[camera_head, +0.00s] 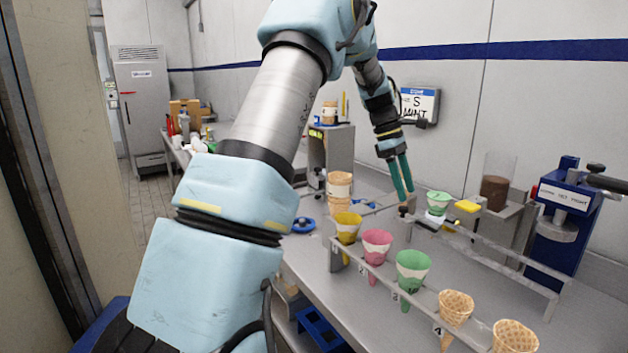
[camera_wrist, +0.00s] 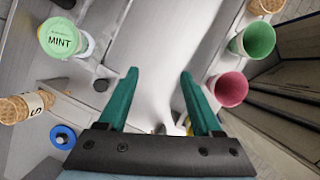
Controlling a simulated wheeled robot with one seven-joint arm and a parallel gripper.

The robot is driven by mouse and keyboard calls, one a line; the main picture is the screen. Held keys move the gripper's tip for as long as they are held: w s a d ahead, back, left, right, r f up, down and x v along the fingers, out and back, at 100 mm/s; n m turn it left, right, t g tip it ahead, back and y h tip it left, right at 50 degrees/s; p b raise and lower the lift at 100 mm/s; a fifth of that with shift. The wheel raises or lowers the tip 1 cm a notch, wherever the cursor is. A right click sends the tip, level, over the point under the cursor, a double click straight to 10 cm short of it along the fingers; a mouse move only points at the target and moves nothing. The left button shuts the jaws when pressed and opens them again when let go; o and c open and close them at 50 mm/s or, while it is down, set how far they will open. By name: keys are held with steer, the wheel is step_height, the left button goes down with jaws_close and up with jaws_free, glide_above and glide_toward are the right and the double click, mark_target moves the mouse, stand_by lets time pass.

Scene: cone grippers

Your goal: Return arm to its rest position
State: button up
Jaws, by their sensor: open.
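My arm reaches from the lower left of the head view up and over to the right, then down. My gripper (camera_head: 405,194) has teal fingers and hangs over the counter behind the front cone rack (camera_head: 378,270). Its fingers (camera_wrist: 158,74) are apart in the wrist view, with nothing between them. A green-lidded tub (camera_head: 438,203) stands right of the gripper. In the wrist view its lid (camera_wrist: 62,38) reads MINT, left of the fingers. The green cone (camera_wrist: 257,39) and pink cone (camera_wrist: 230,88) are on the right there, clear of the fingers.
The front rack holds yellow (camera_head: 347,227), pink (camera_head: 376,247) and green (camera_head: 412,266) cones, then plain wafer cones (camera_head: 456,306). Stacked cones (camera_head: 339,187) stand behind. A blue machine (camera_head: 564,225) is at the right.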

steer(key=s+a+f+m+t+y, duration=0.1)
steer(key=s+a+m, duration=0.3)
steer(key=a, duration=0.5)
steer(key=s+a+f+m+t+y, duration=0.1)
steer(key=s+a+f+m, duration=0.2)
steer(key=s+a, duration=0.6)
steer(key=s+a+f+m+t+y, duration=0.1)
steer(key=s+a+m, duration=0.4)
steer(key=a, duration=0.6)
steer(key=shift+s+f+t, duration=0.6)
steer(key=shift+s+f, duration=0.25)
steer(key=shift+s, duration=0.4)
